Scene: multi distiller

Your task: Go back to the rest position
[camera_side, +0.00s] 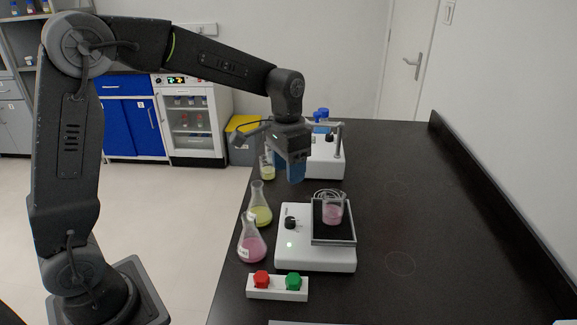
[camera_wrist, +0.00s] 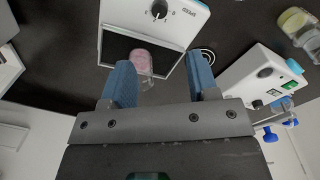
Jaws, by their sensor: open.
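My gripper (camera_side: 291,168) hangs above the table behind the white hotplate stirrer, to the left of its tray. In the wrist view its two blue fingers (camera_wrist: 160,80) are apart with nothing held between them. A beaker with pink liquid (camera_side: 333,209) stands on the dark top of the stirrer (camera_side: 315,262). In the wrist view the beaker (camera_wrist: 141,60) shows beyond the fingertips, apart from them.
Flasks with yellow (camera_side: 260,212) and pink liquid (camera_side: 251,245) stand left of the stirrer. A red and green button box (camera_side: 277,294) is in front. Another white device (camera_side: 328,160) and a yellow-filled vessel (camera_side: 267,171) stand behind. The table's right side is clear.

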